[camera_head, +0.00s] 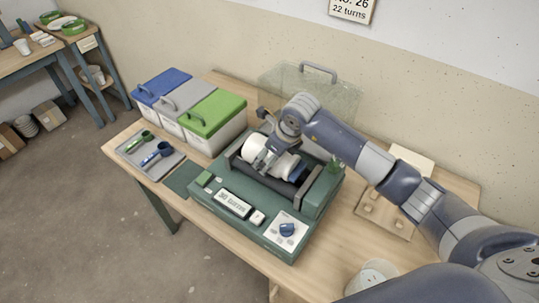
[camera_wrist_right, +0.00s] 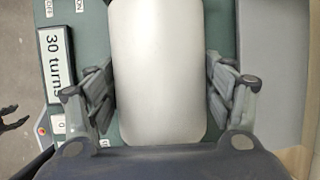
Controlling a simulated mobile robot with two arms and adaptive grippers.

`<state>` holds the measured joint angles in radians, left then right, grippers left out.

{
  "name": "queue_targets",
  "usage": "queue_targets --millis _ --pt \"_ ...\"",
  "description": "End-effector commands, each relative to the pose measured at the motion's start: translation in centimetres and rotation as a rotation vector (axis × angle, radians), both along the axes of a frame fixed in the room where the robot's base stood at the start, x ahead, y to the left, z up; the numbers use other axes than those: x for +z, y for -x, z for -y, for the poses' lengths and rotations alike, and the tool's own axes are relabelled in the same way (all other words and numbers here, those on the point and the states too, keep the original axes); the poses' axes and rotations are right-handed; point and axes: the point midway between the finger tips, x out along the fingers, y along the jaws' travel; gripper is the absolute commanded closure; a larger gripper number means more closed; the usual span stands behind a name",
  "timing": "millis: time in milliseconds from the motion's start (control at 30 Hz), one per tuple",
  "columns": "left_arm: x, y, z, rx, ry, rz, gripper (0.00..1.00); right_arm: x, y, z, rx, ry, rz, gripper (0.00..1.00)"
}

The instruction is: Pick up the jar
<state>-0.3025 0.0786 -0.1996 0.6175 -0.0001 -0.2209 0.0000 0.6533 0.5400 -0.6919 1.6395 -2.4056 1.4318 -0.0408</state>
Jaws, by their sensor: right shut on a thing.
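In the right wrist view the jar (camera_wrist_right: 157,75) lies between the two fingers of my right gripper (camera_wrist_right: 158,92), one on each side. I cannot tell whether it touches the rollers.
The machine has a "30 turns" display (camera_head: 233,204) and a blue knob (camera_head: 287,229). A raised clear cover (camera_head: 318,95) stands behind it. Lidded buckets (camera_head: 212,125) and a tool tray (camera_head: 150,153) are to the left. A wooden rack (camera_head: 383,214) and a pale cup (camera_head: 372,276) are to the right.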

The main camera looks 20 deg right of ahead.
Motion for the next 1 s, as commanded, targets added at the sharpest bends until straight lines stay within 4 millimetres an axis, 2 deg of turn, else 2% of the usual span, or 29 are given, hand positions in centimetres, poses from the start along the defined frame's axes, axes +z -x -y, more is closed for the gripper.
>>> queue_targets --millis 267,500,767,1000 --pt "-0.6 -0.6 0.1 -0.001 0.001 0.009 0.52 1.1 -0.3 0.0 0.000 -0.002 0.012 0.64" --pt "-2.0 -0.6 0.1 -0.001 0.001 0.010 0.52 3.8 -0.3 0.0 -0.001 -0.002 0.014 0.64" --pt "-3.0 -0.5 0.0 -0.001 0.001 0.009 0.52 3.9 3.2 -0.5 0.003 -0.001 0.009 0.64" --pt "-4.4 -0.5 0.0 -0.001 0.000 0.007 0.52 4.2 7.5 -1.0 0.003 -0.001 0.009 0.64"
